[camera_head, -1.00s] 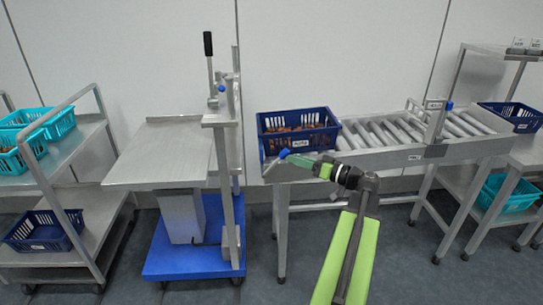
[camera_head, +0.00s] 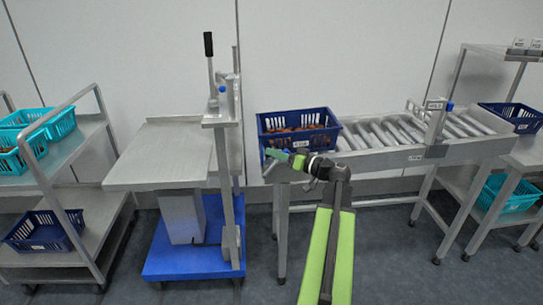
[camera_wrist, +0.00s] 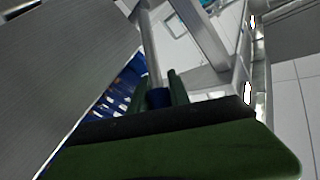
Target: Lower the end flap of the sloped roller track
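The sloped roller track (camera_head: 385,158) stands right of centre in the head view. At its left end, a grey end piece, which seems to be the end flap (camera_head: 268,172), shows below and beside my gripper (camera_head: 277,156). A small blue knob (camera_head: 268,153) shows at my fingertips. In the wrist view the blue knob (camera_wrist: 158,97), on a grey rod, sits between my two green fingers (camera_wrist: 159,91), which look closed on it. My arm and gripper hide part of the flap, so its exact angle cannot be told.
A blue crate of dates (camera_head: 298,130) sits on the track's left end, just behind my gripper. A grey stop frame with a blue knob (camera_head: 436,120) stands farther right. A lift table (camera_head: 160,155) stands to the left, its upright (camera_head: 228,185) near my gripper.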

